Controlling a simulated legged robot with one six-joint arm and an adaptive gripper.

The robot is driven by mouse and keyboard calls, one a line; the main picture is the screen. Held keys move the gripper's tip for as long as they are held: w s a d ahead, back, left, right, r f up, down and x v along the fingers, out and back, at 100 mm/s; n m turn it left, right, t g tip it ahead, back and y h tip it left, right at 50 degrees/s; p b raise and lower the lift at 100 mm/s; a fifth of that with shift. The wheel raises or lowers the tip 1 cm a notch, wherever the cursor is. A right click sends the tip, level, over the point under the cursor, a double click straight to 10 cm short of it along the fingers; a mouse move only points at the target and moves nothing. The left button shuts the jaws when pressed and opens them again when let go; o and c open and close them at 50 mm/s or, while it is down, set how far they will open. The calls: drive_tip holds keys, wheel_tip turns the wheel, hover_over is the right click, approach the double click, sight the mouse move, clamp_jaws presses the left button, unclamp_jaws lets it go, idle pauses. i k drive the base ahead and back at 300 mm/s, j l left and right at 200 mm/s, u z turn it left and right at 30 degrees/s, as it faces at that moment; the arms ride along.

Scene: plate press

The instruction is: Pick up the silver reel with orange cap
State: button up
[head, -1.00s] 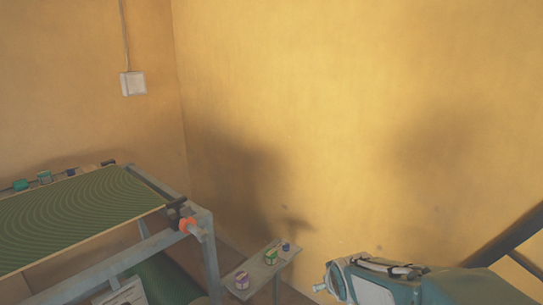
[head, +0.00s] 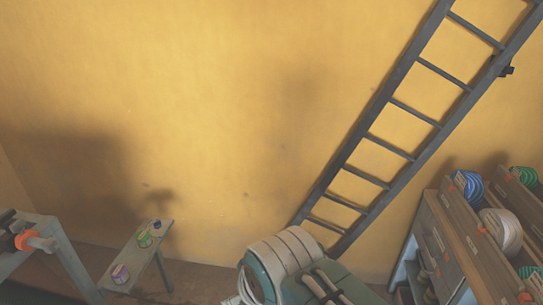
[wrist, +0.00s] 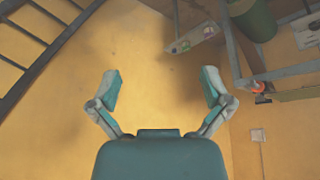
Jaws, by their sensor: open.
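My gripper (wrist: 161,84) is open and empty in the wrist view, its two fingers spread wide with only wall behind them. A pale silver-white reel (head: 502,232) lies in the wooden rack at the right of the head view. An orange cap on it cannot be made out, though small orange bits show lower in the rack. At the left edge, a grey roller end with an orange ring (head: 26,240) sits on the press frame. I cannot tell for certain which is the named reel. My gripper is apart from both, and its fingers are not visible in the head view.
Blue (head: 468,185) and green (head: 524,176) reels sit in the rack. A narrow bench (head: 138,255) with small coloured tins stands at left. Open floor shows between bench and ladder.

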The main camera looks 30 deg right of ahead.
sight(504, 226)
drive_tip(key=i+j+z, duration=0.2)
drive_tip(key=i, duration=0.3)
drive_tip(key=z, duration=3.15)
drive_tip(key=k, duration=0.05)
